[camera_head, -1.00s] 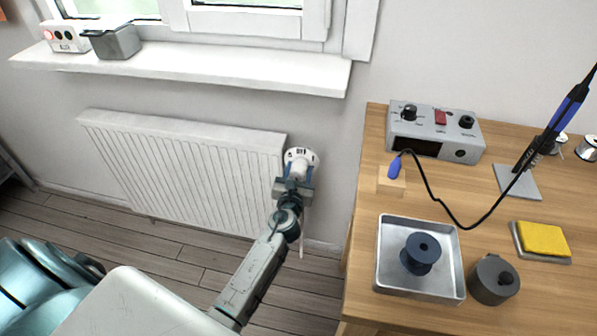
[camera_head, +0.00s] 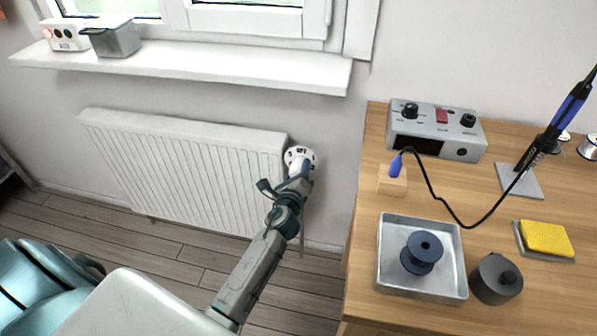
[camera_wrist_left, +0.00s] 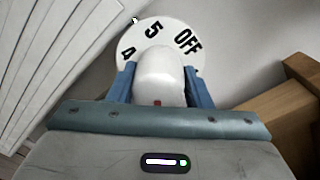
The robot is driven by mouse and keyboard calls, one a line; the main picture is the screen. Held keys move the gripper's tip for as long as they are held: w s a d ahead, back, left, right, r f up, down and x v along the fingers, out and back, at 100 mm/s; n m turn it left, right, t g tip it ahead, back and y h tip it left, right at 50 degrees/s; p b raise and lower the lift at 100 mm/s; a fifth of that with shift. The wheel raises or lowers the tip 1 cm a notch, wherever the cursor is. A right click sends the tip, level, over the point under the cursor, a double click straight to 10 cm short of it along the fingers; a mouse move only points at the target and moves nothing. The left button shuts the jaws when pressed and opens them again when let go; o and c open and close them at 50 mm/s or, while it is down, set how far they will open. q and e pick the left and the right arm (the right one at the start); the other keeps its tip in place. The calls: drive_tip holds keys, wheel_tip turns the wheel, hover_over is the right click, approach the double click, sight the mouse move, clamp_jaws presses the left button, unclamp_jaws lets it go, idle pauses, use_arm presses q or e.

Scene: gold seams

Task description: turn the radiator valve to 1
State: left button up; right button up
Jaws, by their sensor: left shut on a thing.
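The radiator valve (camera_head: 302,153) is a white round knob at the right end of the white radiator (camera_head: 190,170). My left gripper (camera_head: 298,172) reaches up to it from below and is shut on it. In the left wrist view the blue fingers of my left gripper (camera_wrist_left: 160,88) grip both sides of the white valve knob (camera_wrist_left: 160,68). Its dial face shows 4, 5 and OFF in black; the 1 is not visible there. A small dark mark sits at the dial's upper left edge, near the 5. My right gripper is not in view.
A wooden workbench (camera_head: 530,210) stands to the right, carrying a grey control box (camera_head: 437,131), a metal tray (camera_head: 382,265) and a soldering iron (camera_head: 560,115). A white window sill (camera_head: 220,65) juts out above the radiator. Floor in front of the radiator is clear.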

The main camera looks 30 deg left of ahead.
use_arm(q)
drive_tip(key=shift+f+n, duration=0.15)
drive_tip(key=shift+n, duration=0.75)
drive_tip(key=shift+n+b, duration=0.45)
drive_tip(key=shift+n, duration=1.35)
drive_tip(key=n+b, duration=0.2)
drive_tip(key=n, duration=0.2)
drive_tip(key=shift+a+h, duration=0.1)
drive_tip(key=shift+h, duration=0.2)
drive_tip(key=shift+n+b, duration=0.55)
drive_tip(key=shift+n, duration=0.65)
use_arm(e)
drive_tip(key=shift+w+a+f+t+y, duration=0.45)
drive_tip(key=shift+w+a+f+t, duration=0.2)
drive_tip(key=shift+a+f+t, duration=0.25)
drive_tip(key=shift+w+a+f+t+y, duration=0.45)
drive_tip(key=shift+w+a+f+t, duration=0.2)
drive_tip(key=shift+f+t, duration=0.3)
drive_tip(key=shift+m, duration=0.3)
use_arm(q)
drive_tip(key=o, duration=1)
drive_tip(key=shift+s, duration=0.1)
